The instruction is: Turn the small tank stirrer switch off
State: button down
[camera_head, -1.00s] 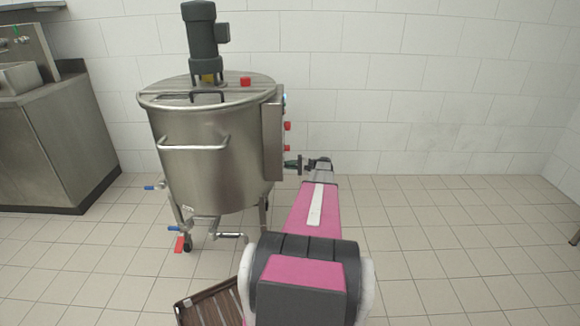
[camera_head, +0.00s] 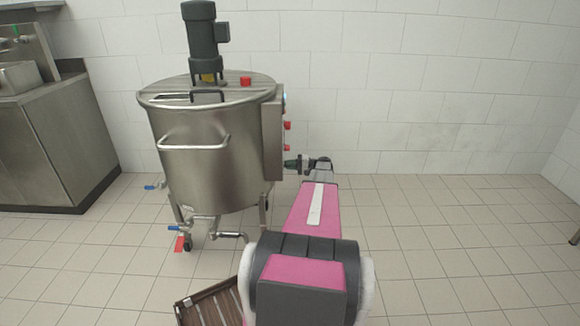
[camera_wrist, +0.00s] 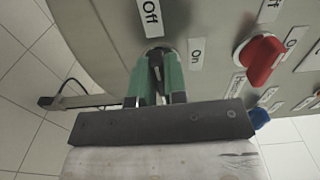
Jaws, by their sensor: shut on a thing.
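The small tank (camera_head: 205,150) is a steel tank with a motor on its lid and a control box (camera_head: 272,140) on its right side. My gripper (camera_head: 290,164) reaches the box's side from the right, low down. In the wrist view, my gripper's green fingers (camera_wrist: 155,70) are shut on a dark switch (camera_wrist: 156,62) and flank it left and right. The "Off" label (camera_wrist: 152,18) lies just above the switch, the "On" label (camera_wrist: 196,54) to its right. The fingers and switch line up roughly toward "Off". Much of the switch is hidden between the fingers.
A red knob (camera_wrist: 262,58) and a blue part (camera_wrist: 259,118) sit to the right of my fingers on the panel. A brown slatted crate (camera_head: 212,303) lies on the floor in front. A steel counter (camera_head: 50,140) stands at left.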

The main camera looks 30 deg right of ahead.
jog(key=c, duration=1.2)
grip_release()
jog(key=shift+o, duration=0.2)
jog(key=v, duration=1.1)
